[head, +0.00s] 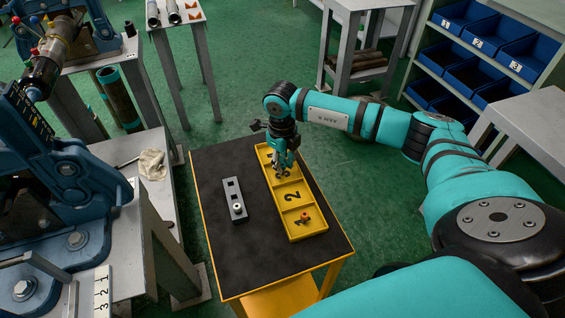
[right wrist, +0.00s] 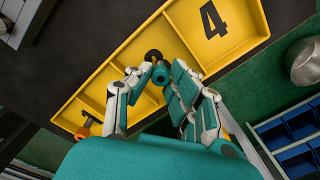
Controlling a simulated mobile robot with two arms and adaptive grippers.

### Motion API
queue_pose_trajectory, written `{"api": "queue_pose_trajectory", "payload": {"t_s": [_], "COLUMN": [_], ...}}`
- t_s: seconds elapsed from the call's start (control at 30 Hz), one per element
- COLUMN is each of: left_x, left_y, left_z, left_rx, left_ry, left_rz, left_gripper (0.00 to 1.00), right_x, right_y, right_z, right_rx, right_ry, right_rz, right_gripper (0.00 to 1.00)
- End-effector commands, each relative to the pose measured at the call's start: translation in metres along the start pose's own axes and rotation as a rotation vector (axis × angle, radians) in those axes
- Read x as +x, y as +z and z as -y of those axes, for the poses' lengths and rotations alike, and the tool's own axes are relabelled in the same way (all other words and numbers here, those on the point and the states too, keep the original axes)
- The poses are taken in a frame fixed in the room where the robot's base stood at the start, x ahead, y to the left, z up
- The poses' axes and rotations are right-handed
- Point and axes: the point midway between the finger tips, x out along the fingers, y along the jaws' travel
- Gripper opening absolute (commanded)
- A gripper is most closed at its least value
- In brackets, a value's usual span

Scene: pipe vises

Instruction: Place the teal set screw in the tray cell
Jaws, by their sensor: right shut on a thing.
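My right gripper (head: 283,172) is over the far half of the yellow tray (head: 320,222), pointing down. In the right wrist view its two fingers (right wrist: 160,76) are shut on the teal set screw (right wrist: 160,73), a small teal piece. The screw is over the tray, beside the cell marked 4 (right wrist: 212,19). I cannot tell whether it touches the cell floor. The fingers hide part of the cell below. My left gripper is not in view.
The tray lies on a black-topped yellow table (head: 215,262). An orange piece (head: 304,217) sits in the nearest cell. A grey block (head: 233,194) with square holes and a pale round part stands left of the tray. Blue vises (head: 70,190) stand further left.

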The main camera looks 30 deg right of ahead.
Motion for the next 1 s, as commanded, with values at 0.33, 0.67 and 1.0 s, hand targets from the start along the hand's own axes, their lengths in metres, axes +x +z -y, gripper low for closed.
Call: {"api": "queue_pose_trajectory", "payload": {"t_s": [0.33,0.67,1.0], "left_x": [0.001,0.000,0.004], "left_y": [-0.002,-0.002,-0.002], "left_z": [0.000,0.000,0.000], "left_rx": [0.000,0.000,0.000], "left_ry": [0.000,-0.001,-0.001], "left_rz": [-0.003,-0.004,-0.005], "left_gripper": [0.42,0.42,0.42], "right_x": [0.002,-0.013,-0.084], "right_y": [0.000,0.001,0.001], "right_z": [0.000,0.000,0.001], "right_rx": [0.000,0.000,0.000], "right_ry": [0.000,0.000,-0.002], "right_rz": [0.000,0.004,0.005], "right_gripper": [0.41,0.41,0.41]}}
